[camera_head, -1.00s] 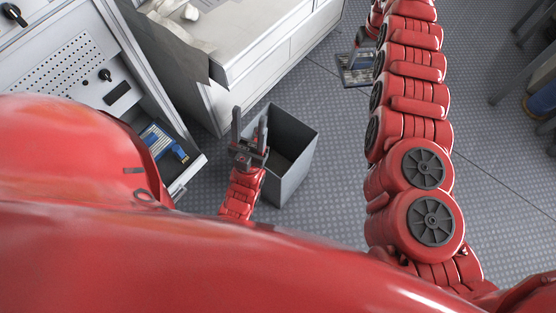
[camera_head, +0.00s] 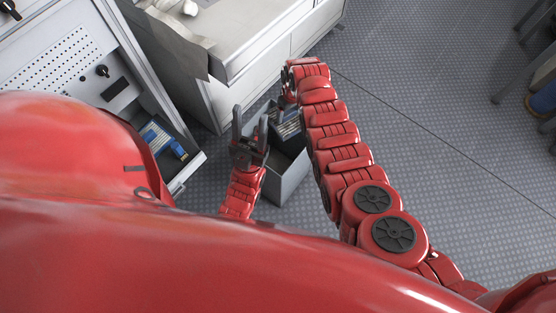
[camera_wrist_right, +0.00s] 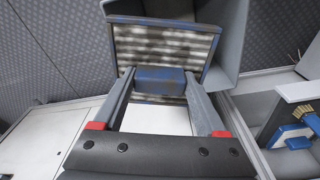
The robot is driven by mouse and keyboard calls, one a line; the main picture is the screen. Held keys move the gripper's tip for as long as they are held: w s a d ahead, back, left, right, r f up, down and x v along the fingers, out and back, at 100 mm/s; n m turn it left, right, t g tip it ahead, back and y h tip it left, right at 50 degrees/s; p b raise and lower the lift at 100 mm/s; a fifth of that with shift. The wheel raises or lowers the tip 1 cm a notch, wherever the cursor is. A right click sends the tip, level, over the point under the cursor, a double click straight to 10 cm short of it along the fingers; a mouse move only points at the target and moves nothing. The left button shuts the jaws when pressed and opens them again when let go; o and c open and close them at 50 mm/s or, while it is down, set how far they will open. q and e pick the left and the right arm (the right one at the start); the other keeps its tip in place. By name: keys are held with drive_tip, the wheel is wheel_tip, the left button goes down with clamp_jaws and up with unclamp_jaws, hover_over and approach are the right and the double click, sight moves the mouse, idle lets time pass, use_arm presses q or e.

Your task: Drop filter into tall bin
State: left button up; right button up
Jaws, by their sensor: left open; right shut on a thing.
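The filter (camera_head: 288,128) is a flat grey, pleated panel with a blue frame. My right gripper (camera_wrist_right: 160,78) is shut on its blue handle block, and the pleated face (camera_wrist_right: 165,45) shows beyond the fingers in the right wrist view. In the head view the right arm reaches in from the right and holds the filter at the open top of the tall grey bin (camera_head: 292,178). The bin's grey wall (camera_wrist_right: 228,45) is beside the filter in the wrist view. How deep the filter sits is unclear. My left gripper (camera_head: 250,138) is open and empty at the bin's left side.
A white cabinet (camera_head: 255,50) stands behind the bin. At left, a panelled machine (camera_head: 75,65) has an open compartment holding a blue part (camera_head: 160,140), also in the wrist view (camera_wrist_right: 292,135).

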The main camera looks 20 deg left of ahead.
drive_tip(key=shift+s+a+f, duration=0.85)
drive_tip(key=shift+s+f, duration=0.15)
drive_tip(key=shift+s, duration=0.15)
drive_tip(key=shift+s+a+f, duration=0.1)
drive_tip(key=shift+s+f, duration=0.05)
drive_tip(key=shift+f, duration=0.05)
wheel_tip(320, 180, down, 6)
drive_tip(key=b, duration=0.5)
drive_tip(key=shift+r, duration=0.15)
drive_tip(key=o, duration=1.3)
drive_tip(key=shift+r, duration=0.2)
